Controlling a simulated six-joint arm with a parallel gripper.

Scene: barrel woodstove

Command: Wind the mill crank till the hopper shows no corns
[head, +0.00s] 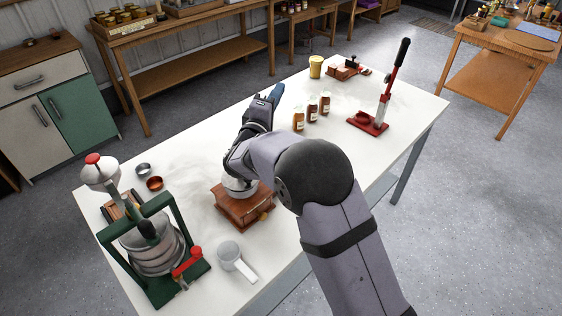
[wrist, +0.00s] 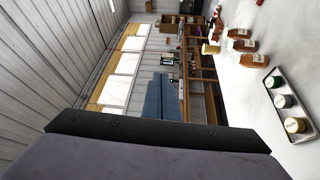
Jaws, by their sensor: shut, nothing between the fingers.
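The mill (head: 240,207) is a brown wooden box with a pale metal dome on top, standing on the white table. My arm covers part of its top, so its crank and the inside of its hopper are hidden. My gripper (head: 274,94) is above the table beyond the mill, apart from it. It is shut and empty. The gripper also shows in the wrist view (wrist: 161,80), which does not show the mill.
Several amber bottles (head: 312,109), a red lever tool (head: 368,124) and a yellow pot (head: 315,66) stand farther back. A tray of pots (wrist: 272,82) shows in the wrist view.

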